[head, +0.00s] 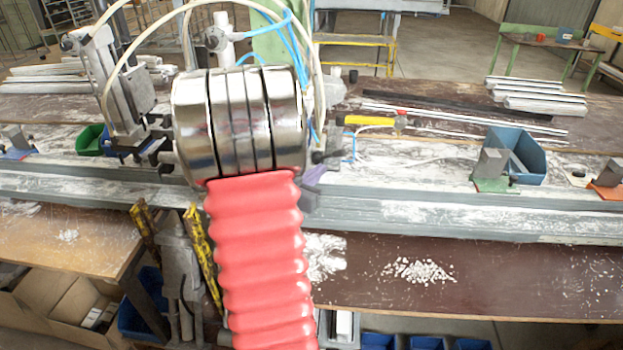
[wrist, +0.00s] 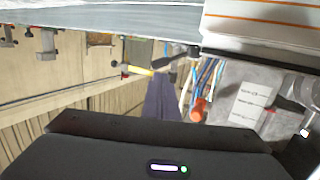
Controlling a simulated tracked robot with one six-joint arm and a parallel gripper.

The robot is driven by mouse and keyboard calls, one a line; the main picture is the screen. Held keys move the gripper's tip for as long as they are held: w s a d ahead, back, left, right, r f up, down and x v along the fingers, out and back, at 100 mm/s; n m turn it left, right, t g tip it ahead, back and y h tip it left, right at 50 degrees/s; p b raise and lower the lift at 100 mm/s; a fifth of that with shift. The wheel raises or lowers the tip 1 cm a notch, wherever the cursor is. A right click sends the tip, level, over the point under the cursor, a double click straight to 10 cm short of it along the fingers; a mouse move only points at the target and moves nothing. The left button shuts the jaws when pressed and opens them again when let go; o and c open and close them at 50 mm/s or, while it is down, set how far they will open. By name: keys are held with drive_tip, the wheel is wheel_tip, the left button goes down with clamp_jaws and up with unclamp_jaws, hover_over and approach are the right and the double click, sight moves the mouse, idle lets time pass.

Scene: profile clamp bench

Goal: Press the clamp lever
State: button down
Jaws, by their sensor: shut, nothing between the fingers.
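A grey upright clamp unit (head: 122,85) with hoses stands on the rail of the bench at the left of the head view. I cannot make out its lever with certainty. The wrist view shows an orange-red cylindrical end (wrist: 198,110) beside blue and white hoses, and a black bar-shaped part (wrist: 190,52) above it; I cannot tell whether either is the lever. The black body of my gripper (wrist: 155,145) fills the bottom of the wrist view. It is shut and empty. In the head view my red-sleeved arm and its steel rings hide the gripper and any contact.
A blue bin (head: 518,155) and small stops, one on a green base (head: 490,172), stand along the rail to the right. A yellow-handled tool (head: 365,120) lies behind the rail. White profiles (head: 540,98) are stacked at the back right.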

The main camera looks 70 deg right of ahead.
sight(337, 156)
drive_tip(key=x, duration=0.8)
drive_tip(key=shift+d, duration=0.25)
